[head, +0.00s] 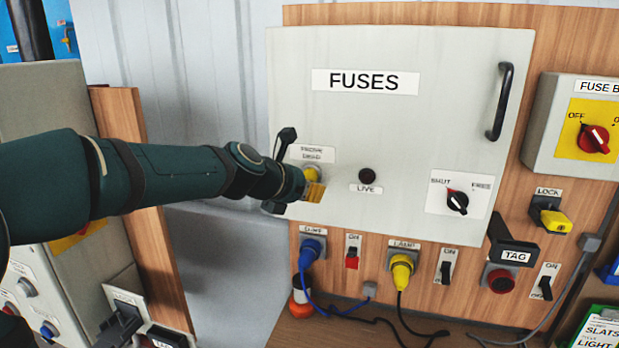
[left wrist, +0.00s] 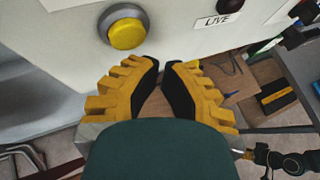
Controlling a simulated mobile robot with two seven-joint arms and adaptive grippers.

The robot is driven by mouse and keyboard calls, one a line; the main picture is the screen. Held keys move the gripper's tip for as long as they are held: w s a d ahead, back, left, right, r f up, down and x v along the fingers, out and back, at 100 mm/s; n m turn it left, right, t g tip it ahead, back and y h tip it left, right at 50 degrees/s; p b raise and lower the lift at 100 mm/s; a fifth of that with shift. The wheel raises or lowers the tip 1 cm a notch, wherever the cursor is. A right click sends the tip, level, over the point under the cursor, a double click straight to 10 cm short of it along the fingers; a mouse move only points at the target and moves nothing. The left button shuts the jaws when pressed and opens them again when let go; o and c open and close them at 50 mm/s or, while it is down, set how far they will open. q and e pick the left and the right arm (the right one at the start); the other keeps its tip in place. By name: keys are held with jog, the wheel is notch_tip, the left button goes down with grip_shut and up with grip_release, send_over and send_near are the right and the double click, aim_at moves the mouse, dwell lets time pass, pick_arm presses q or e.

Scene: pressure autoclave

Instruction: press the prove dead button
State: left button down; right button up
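The prove dead button is a round yellow button in a grey ring below the "PROVE DEAD" label (head: 312,153), at the left of the fuses panel. In the head view the button (head: 311,173) is partly covered by my left gripper (head: 313,192). In the left wrist view the whole button (left wrist: 127,32) shows above and left of the fingertips. My left gripper (left wrist: 163,68) has its yellow and black fingers close together, with nothing seen between them. It is beside the button; I see no contact.
The grey panel (head: 330,130) carries a dark "LIVE" lamp (head: 367,176), a rotary switch (head: 457,202) and a handle (head: 500,102). Blue (head: 310,247) and yellow (head: 402,265) plugs with cables sit below. A grey cabinet (head: 50,110) stands at the left.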

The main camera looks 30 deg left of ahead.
pick_arm(q)
jog(key=shift+s+d, duration=0.2)
jog(key=shift+s, duration=0.55)
jog(key=shift+s+d, duration=0.15)
jog(key=shift+s, duration=0.6)
jog(key=shift+s+d, duration=0.2)
jog(key=shift+s, duration=0.55)
jog(key=w+d+f+m+g, duration=0.15)
jog(key=f+m, duration=0.25)
jog(key=f, duration=0.5)
jog(key=s+d+f+m+g, duration=0.1)
jog(key=d+f+m+g, duration=0.2)
jog(key=f, duration=0.5)
jog(key=w+d+f+m, duration=0.1)
jog(key=d+f+m, duration=0.3)
jog(key=f, duration=0.5)
jog(key=s+d+f+m+g, duration=0.1)
jog(key=s+d+f+m, duration=0.2)
jog(key=s+f+m, duration=0.2)
jog(key=s+d+f+m+g+h, duration=0.1)
jog(key=s+d+f+m+g, duration=0.1)
jog(key=s+d+f+m, duration=0.2)
jog(key=s+d+f+m+g, duration=0.2)
jog(key=s+d+f+m, duration=0.2)
jog(key=s+f+m, duration=0.3)
notch_tip(320, 180, down, 6)
jog(key=m, duration=0.4)
jog(key=shift+s+d+f+m+h, duration=0.15)
jog(key=shift+d+f+m+h, duration=0.1)
jog(key=shift+m+h, duration=0.05)
